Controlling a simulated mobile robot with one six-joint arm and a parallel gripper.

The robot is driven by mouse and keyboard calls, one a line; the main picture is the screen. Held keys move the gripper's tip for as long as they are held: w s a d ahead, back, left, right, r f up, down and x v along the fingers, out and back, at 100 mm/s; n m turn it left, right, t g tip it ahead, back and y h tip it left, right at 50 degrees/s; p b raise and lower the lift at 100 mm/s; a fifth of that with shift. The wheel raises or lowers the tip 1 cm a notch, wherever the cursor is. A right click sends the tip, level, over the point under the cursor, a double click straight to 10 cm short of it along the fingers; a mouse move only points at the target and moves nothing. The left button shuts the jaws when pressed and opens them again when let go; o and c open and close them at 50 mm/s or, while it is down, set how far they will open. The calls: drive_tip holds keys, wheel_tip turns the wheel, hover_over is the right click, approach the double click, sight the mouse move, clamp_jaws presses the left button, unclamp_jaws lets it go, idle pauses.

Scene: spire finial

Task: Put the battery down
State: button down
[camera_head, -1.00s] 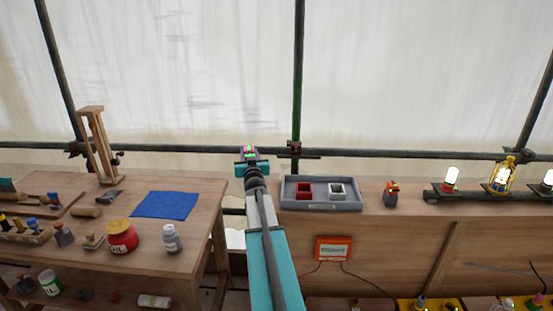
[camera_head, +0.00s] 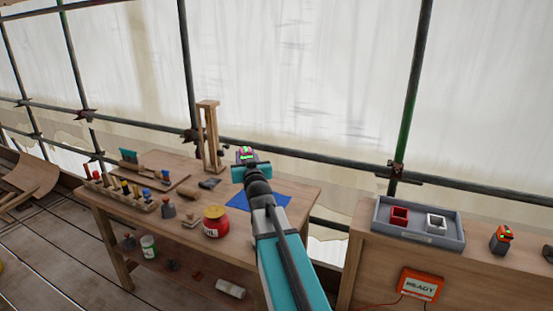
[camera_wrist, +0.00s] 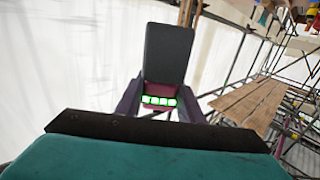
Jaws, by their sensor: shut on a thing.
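My gripper (camera_head: 247,160) is shut on the battery (camera_head: 246,151) and holds it up at the end of my outstretched arm. In the wrist view the battery (camera_wrist: 167,55) is a dark grey block with a dark red part and a row of green lights, between the two fingers of my gripper (camera_wrist: 158,103). In the head view the battery appears above and behind the blue cloth (camera_head: 268,201) on the wooden table (camera_head: 290,190). My arm hides part of the cloth and the table's front edge.
A red oil can (camera_head: 215,222), a wooden stand (camera_head: 209,140) and several tools share the table. At right, a bench bears a grey tray (camera_head: 450,240) with a red holder (camera_head: 399,216) and a white one, and an orange-topped grey object (camera_head: 501,240). Scaffold poles stand behind.

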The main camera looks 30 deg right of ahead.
drive_tip(key=s+a+r+n+y, duration=0.1)
drive_tip(key=a+r+y, duration=0.1)
drive_tip(key=a, duration=0.9)
drive_tip(key=a+r+n+y, duration=0.2)
drive_tip(key=a+y, duration=0.1)
drive_tip(key=a, duration=0.8)
drive_tip(key=shift+s+t, duration=0.3)
drive_tip(key=shift+s, duration=0.05)
drive_tip(key=shift+a, duration=0.1)
